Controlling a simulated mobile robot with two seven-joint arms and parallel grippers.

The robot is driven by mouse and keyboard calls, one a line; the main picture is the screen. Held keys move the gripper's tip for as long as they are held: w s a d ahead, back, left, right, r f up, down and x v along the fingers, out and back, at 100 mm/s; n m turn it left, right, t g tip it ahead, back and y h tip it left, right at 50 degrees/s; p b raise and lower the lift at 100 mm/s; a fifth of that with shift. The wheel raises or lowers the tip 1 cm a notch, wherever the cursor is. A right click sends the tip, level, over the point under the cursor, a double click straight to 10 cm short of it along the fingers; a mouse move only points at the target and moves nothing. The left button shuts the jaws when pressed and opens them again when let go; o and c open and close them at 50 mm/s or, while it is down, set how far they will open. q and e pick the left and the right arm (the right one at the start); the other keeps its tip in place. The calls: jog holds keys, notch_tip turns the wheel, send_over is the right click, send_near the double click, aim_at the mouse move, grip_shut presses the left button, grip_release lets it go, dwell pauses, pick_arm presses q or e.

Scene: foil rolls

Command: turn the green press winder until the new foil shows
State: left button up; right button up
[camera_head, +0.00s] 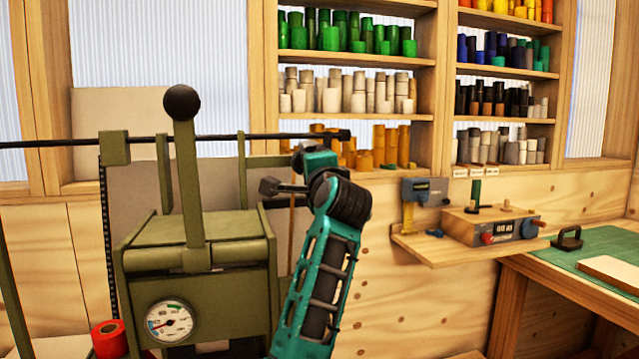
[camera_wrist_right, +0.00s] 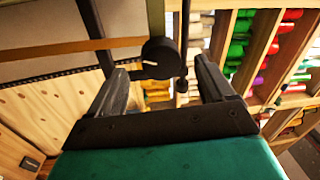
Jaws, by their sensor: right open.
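The olive-green press (camera_head: 195,262) stands at the left in the head view, with an upright lever and a round dial on its front. In the right wrist view a dark round knob (camera_wrist_right: 160,60) with a white mark appears to be the winder. My right gripper (camera_wrist_right: 163,68) is open, with the knob seen between its fingertips and visible gaps on both sides. Whether the knob is at fingertip depth or beyond is unclear. A narrow orange-brown strip (camera_wrist_right: 50,48), possibly foil, runs left of the knob. My left gripper is not in view.
A long dark rod (camera_head: 70,142) crosses above the press. Shelves of coloured rolls (camera_head: 350,90) stand behind. A small shelf (camera_head: 440,250) and a bench with a green mat (camera_head: 600,245) are at the right.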

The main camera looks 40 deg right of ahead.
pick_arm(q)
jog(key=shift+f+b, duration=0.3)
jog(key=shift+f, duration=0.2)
pick_arm(e)
jog(key=v, duration=0.8)
jog(key=shift+s, duration=0.2)
jog(key=shift+f, duration=0.1)
jog(key=shift+c, duration=0.2)
jog(key=s+d+r+n+h+b, duration=0.1)
jog(key=s+d+r+n, duration=0.15)
jog(key=n, duration=0.75)
jog(key=s+d+r+n+h, duration=0.1)
jog(key=d+r+n, duration=0.25)
jog(key=n, duration=0.65)
jog(key=w+a+f+n+g+b, duration=0.15)
jog(key=a+n, duration=0.25)
jog(key=n, duration=0.7)
jog(key=w+a+f+n, duration=0.3)
jog(key=n, duration=0.8)
pick_arm(q)
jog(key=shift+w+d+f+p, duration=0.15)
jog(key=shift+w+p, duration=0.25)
jog(key=shift+p, duration=0.7)
pick_arm(e)
jog(key=shift+y, duration=0.4)
jog(key=x, duration=1.2)
jog(key=shift+w+d+f, duration=0.15)
jog(key=shift+w+f, duration=0.05)
jog(key=shift+w, duration=0.15)
